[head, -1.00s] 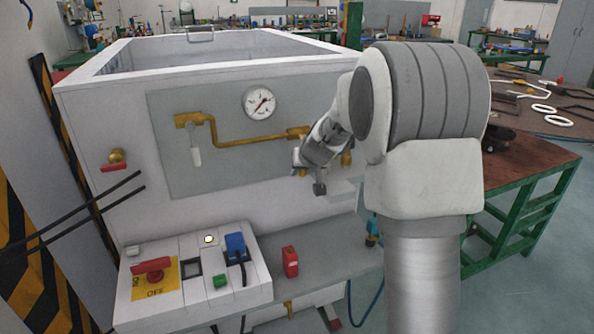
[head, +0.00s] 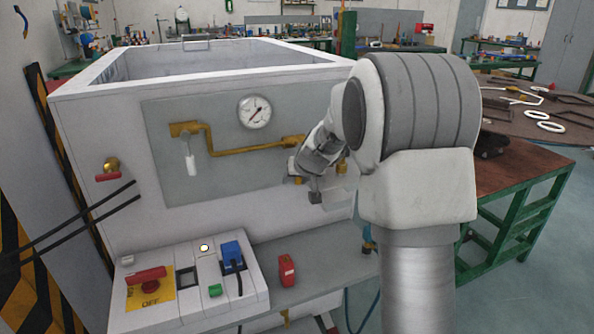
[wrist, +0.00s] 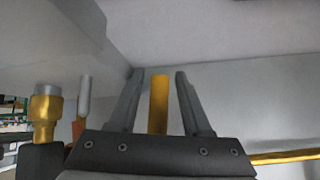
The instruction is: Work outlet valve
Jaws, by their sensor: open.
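A brass pipe (head: 245,150) with valve fittings runs across the grey panel on the front of the white machine. A white-handled valve (head: 190,163) hangs at its left end. I cannot tell for certain which fitting is the outlet valve. My gripper (head: 306,182) is just below the pipe's right end, where my arm hides part of the fittings. In the wrist view my gripper (wrist: 158,74) is open, with a yellow-brass piece (wrist: 158,103) showing between its fingers; a gap shows on both sides. A brass fitting with a grey end (wrist: 46,112) is at the left.
A round gauge (head: 253,111) sits above the pipe. A red-handled valve (head: 108,172) is at the left of the machine. A control box (head: 185,285) and a red block (head: 287,270) are on the ledge below. A green-framed table (head: 520,170) stands at the right.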

